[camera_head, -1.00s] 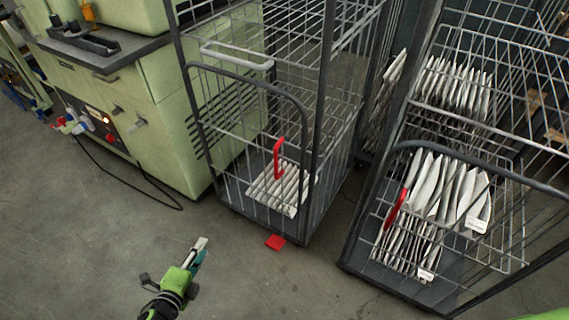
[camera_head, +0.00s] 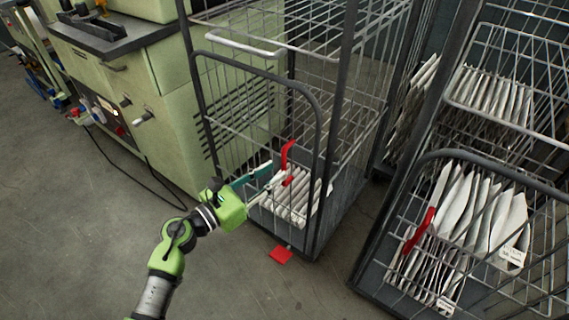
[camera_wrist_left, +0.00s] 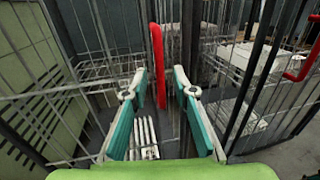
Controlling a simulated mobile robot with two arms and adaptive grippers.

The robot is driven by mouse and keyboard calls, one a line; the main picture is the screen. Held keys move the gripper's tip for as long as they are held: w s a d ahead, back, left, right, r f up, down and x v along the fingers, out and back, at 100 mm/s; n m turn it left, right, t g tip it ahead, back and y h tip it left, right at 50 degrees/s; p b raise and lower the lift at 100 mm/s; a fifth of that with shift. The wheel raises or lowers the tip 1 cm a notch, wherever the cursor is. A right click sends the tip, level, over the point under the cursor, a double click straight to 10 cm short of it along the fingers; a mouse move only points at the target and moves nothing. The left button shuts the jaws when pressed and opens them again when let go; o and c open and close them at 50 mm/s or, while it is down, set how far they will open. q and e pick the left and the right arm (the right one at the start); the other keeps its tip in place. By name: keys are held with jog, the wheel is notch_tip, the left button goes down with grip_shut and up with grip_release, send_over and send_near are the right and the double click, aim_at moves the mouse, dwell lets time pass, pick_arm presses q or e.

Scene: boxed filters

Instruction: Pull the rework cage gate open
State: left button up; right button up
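Two wire cages with dark frames each carry a red gate handle; I see no readable label saying which is the rework cage. My left gripper (camera_head: 264,178) is at the front gate (camera_head: 232,110) of the left cage, close to its red handle (camera_head: 287,155). In the left wrist view the gripper (camera_wrist_left: 160,72) is open. The upright red handle (camera_wrist_left: 158,62) shows between its teal fingertips, with gaps on both sides; contact is not visible. The gate looks shut. White boxed filters (camera_head: 290,203) stand low inside this cage. My right gripper is out of view.
The right cage (camera_head: 440,160) has its own red handle (camera_head: 420,230) and rows of white filters (camera_head: 470,215). A pale green machine (camera_head: 160,100) with a cable on the floor stands at left. A red plate (camera_head: 281,255) lies before the left cage. Floor at lower left is clear.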

aim_at(284, 165)
pick_arm(q)
jog(key=x, duration=0.5)
grip_shut()
